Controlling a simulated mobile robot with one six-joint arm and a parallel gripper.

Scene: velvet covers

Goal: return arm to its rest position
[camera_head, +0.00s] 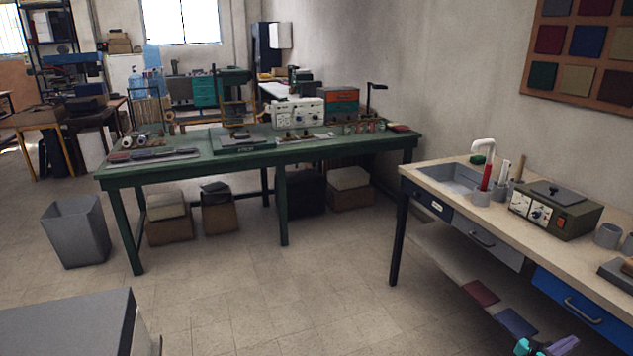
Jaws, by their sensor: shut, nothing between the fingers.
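My gripper (540,348) shows only in part at the bottom right edge of the head view, as small teal and purple pieces. It is shut and I see nothing held in it. It shows in front of the floor, below the blue drawer of the right-hand bench. The rest of my arm is cut off by the frame's lower edge.
A pale-topped bench (445,181) with a sink, an olive device (556,208) and cups runs along the right. A green workbench (110,181) loaded with tools stands ahead. A grey bin (75,232) stands left. The tiled floor between is clear.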

